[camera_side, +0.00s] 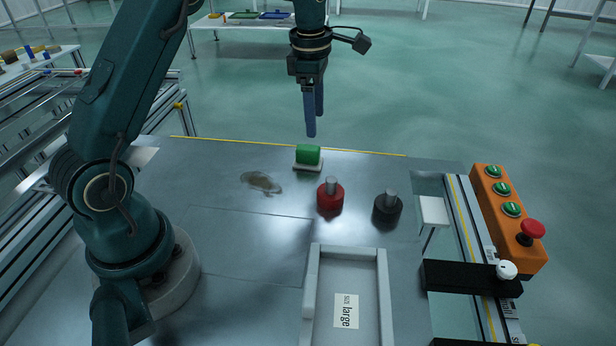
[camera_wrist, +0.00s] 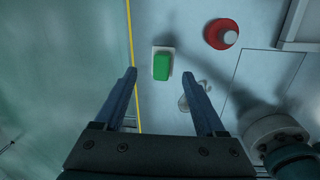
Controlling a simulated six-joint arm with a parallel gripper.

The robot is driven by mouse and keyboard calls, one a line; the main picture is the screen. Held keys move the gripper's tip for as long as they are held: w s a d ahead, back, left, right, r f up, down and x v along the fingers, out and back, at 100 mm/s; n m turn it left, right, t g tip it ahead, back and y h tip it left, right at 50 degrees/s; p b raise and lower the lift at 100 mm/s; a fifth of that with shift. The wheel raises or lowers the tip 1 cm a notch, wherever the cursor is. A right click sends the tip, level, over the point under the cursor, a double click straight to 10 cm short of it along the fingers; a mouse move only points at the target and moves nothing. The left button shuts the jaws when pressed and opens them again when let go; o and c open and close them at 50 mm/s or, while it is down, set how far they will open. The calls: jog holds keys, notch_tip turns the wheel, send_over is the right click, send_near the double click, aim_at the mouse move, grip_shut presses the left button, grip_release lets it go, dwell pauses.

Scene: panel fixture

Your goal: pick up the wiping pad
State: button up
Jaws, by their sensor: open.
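The wiping pad (camera_side: 308,157) is a green block on a pale flat base. It lies on the grey table near its far edge. In the wrist view the wiping pad (camera_wrist: 162,66) lies beyond my fingertips, between their lines but closer to the right finger's side. My gripper (camera_side: 313,132) hangs above the pad, pointing down, with a gap between fingertips and pad. In the wrist view my gripper (camera_wrist: 163,102) has its two blue fingers apart with nothing between them.
A brownish smear (camera_side: 261,182) marks the table left of the pad. A red knobbed weight (camera_side: 330,196) and a black one (camera_side: 387,208) stand nearer the camera. A tray labelled large (camera_side: 312,300) lies in front. An orange button box (camera_side: 510,222) is at right.

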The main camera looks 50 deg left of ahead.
aim_at(308, 148)
jog(key=shift+g, duration=0.5)
jog(key=f, duration=0.1)
jog(key=a+f, duration=0.1)
jog(key=f, duration=0.2)
jog(key=shift+s+a+f, duration=0.15)
jog(key=shift+s+f, duration=0.05)
jog(key=shift+s, duration=0.15)
jog(key=shift+f, duration=2.35)
grip_shut()
jog(key=shift+r, duration=0.55)
jog(key=r, duration=0.3)
jog(key=shift+s+a+r, duration=0.15)
jog(key=shift+a+r, duration=0.1)
jog(key=s+a+r, duration=0.6)
jog(key=s+a, duration=0.1)
jog(key=a, duration=0.1)
jog(key=shift+s+r, duration=0.2)
jog(key=shift+s, duration=0.15)
